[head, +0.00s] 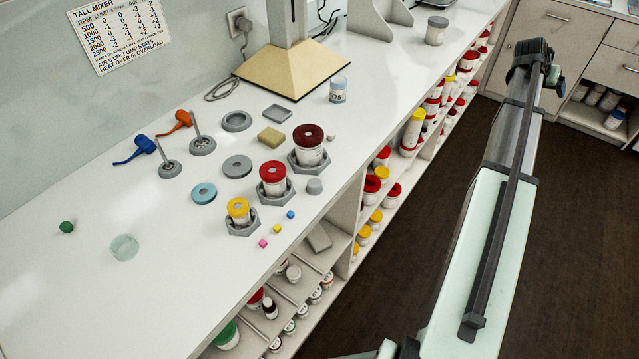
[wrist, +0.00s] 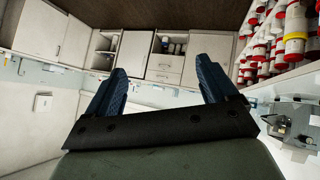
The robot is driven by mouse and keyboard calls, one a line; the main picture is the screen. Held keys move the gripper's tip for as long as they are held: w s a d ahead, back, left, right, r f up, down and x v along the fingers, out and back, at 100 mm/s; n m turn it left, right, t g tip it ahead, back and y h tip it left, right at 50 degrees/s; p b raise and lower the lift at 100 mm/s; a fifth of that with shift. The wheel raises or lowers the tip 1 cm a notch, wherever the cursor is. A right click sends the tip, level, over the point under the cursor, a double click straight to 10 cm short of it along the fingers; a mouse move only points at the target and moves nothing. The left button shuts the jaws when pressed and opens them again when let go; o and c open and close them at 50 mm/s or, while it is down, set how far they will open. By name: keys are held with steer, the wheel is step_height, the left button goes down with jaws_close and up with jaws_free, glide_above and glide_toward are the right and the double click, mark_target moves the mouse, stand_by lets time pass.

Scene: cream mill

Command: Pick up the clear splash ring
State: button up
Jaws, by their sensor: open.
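The clear splash ring (head: 124,247) is a pale, see-through ring lying on the white counter at the lower left of the head view. Nothing touches it. My gripper (wrist: 160,80) shows in the wrist view with its two blue fingers apart and nothing between them. In the head view my arm reaches up over the floor at the right, well away from the ring. The ring does not show in the wrist view.
A green knob-like piece (head: 66,227) lies left of the ring. A blue-grey ring (head: 204,193), a yellow-lidded jar (head: 239,211) and red-lidded jars (head: 273,178) stand to its right. Blue (head: 135,150) and orange tools lie behind. The counter's near left is clear.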

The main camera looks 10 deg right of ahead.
steer(key=w+a+r, duration=0.3)
steer(key=a+r, duration=0.1)
steer(key=r, duration=0.2)
steer(key=w+a+f+n+t+y, duration=0.15)
steer(key=w+a, duration=0.35)
steer(key=a, duration=0.7)
steer(key=w+a+n+t+y, duration=0.1)
steer(key=w+a+n, duration=0.3)
steer(key=a, duration=0.7)
steer(key=a+f+n+y, duration=0.2)
steer(key=a+n, duration=0.1)
steer(key=a, duration=1.6)
steer(key=a+f+n+y, duration=0.1)
steer(key=a+n+y, duration=0.15)
steer(key=a, duration=1.65)
steer(key=s+a+f+n+g+y, duration=0.1)
steer(key=s+a+n, duration=0.15)
steer(key=a, duration=0.55)
steer(key=s+a+n+g, duration=0.1)
steer(key=s+a, duration=0.2)
steer(key=a, duration=0.5)
steer(key=n+g+y, duration=0.1)
steer(key=n+g, duration=0.2)
steer(key=n, duration=0.7)
glide_toward(118, 241)
steer(key=s+d, duration=0.1)
steer(key=d, duration=0.1)
steer(key=shift+m, duration=0.25)
steer(key=shift+s+f, duration=0.1)
steer(key=shift+f, duration=3.8)
